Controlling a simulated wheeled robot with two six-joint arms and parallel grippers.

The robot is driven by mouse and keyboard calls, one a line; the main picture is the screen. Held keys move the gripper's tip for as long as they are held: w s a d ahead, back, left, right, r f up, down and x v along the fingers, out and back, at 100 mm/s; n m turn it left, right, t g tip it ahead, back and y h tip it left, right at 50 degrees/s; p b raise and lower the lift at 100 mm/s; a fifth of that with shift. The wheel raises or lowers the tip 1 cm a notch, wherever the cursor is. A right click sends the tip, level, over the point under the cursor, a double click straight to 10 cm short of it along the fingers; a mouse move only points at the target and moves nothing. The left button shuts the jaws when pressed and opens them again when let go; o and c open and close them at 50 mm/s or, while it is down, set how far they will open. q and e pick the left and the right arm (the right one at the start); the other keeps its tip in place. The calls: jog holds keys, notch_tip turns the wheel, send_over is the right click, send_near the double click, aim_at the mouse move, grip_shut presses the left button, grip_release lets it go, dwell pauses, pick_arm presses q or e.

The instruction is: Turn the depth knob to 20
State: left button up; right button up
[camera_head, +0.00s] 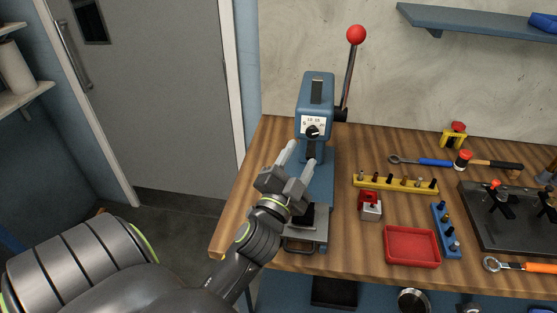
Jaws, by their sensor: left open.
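The depth knob (312,131) is a small black round knob below a white dial plate (313,121) on the front of a blue press (316,93). The plate carries printed numbers, including 10 and 15; the knob's exact setting is too small to read. My left gripper (300,152) is open, with its two grey fingers reaching up just below the knob, apart from it as far as I can see. The gripper and wrist hide part of the press column and base. My right gripper is out of view.
The press has a lever with a red ball (356,35) at its upper right. To the right on the wooden bench (350,246) are a yellow rack (395,185), a red tray (411,247), a blue rack (446,231) and tools. A grey door (160,90) stands left.

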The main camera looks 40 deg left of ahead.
pick_arm(q)
jog(key=v, duration=1.1)
jog(key=shift+s, duration=0.15)
jog(key=shift+f, duration=0.1)
jog(key=shift+f, duration=0.1)
